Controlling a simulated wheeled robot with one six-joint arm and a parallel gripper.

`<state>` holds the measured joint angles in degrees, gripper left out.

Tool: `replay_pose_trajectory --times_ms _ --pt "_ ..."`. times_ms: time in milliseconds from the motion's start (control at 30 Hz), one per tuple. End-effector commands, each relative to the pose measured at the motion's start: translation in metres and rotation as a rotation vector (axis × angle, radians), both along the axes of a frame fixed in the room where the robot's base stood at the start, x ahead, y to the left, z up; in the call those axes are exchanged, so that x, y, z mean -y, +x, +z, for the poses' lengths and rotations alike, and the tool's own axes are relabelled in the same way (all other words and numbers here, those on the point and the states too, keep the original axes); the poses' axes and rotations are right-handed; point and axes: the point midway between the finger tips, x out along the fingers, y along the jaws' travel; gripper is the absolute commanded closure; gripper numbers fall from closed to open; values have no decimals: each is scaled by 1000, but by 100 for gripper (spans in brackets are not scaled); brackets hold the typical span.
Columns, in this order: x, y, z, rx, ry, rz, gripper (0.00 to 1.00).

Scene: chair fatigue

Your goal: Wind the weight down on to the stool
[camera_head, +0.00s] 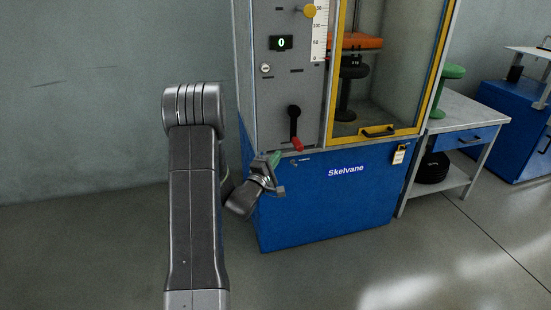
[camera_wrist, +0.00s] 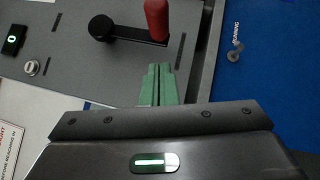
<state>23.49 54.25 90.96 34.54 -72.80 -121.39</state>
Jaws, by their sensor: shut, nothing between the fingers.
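The blue Skelvane machine (camera_head: 330,195) stands ahead. Its grey panel carries a black crank (camera_head: 294,112) with a red handle (camera_head: 297,144) hanging at the bottom. In the wrist view the red handle (camera_wrist: 156,20) is just beyond my fingertips, right of the crank's hub (camera_wrist: 101,27). My gripper (camera_head: 275,160) is shut and empty, with green fingertips (camera_wrist: 158,85); a small gap to the handle seems to show. Behind the yellow-framed door, an orange block (camera_head: 358,41) sits above a dark stool (camera_head: 352,72); whether they touch is unclear.
The display (camera_head: 281,43) reads 0. A yellow knob (camera_head: 310,11) sits by the scale (camera_head: 320,30). The yellow-framed door (camera_head: 378,132) looks closed. A bench (camera_head: 470,110) with a green stool (camera_head: 453,72) stands at right. Floor in front is clear.

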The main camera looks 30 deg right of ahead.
Motion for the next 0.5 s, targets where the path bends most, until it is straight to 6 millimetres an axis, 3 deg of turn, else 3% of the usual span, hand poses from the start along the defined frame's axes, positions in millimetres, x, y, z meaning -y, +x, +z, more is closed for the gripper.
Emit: replay_pose_trajectory --times_ms 500 --pt "-72 -44 -15 -4 3 4 100"
